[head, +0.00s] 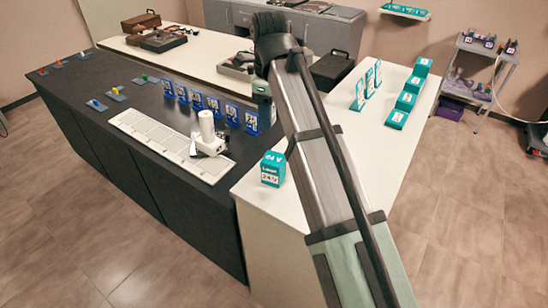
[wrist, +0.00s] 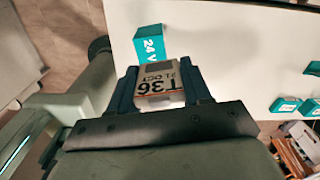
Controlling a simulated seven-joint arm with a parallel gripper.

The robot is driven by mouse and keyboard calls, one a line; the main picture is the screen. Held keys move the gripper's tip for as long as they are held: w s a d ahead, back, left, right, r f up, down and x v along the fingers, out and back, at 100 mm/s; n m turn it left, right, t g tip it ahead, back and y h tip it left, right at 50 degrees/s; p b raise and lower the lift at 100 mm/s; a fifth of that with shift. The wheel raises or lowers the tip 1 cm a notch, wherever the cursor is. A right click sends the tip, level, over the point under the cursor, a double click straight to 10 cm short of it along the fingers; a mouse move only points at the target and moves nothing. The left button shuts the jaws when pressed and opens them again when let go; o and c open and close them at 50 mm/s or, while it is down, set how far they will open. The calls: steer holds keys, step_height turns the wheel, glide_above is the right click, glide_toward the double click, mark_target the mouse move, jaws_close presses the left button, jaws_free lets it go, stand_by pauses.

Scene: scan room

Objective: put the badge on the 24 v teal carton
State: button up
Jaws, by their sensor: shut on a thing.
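My gripper (wrist: 160,82) is shut on the badge (wrist: 158,78), a small pale piece printed "T36" and "21.OCT", held between the two dark fingers in the wrist view. The teal carton marked 24 V (wrist: 150,43) lies just beyond the fingertips in the wrist view, on the white counter, and looks apart from the badge. In the head view the teal carton (head: 272,169) stands at the near left corner of the white counter. My own arm hides the gripper and badge in the head view.
Several other teal cartons (head: 405,101) line the right side of the white counter (head: 390,140), with upright teal cards (head: 366,86) near them. Upright blue cards (head: 213,107) and a white device (head: 207,130) stand on the dark counter (head: 85,95) at left.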

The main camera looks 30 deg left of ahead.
mark_target(274, 158)
steer(key=shift+s+d+f+m, duration=0.3)
steer(key=shift+d+f+m, duration=0.1)
steer(key=shift+f, duration=1.05)
steer(key=shift+s+d+f+m, duration=0.3)
steer(key=shift+f+m, duration=0.1)
steer(key=shift+f, duration=1.1)
steer(key=shift+s+d+f+m, duration=0.25)
steer(key=shift+d+f+m, duration=0.15)
steer(key=shift+f, duration=1.05)
steer(key=shift+f, duration=0.1)
steer(key=o, duration=1)
steer(key=shift+o, duration=0.2)
step_height(274, 158, up, 8)
steer(key=shift+f, duration=0.1)
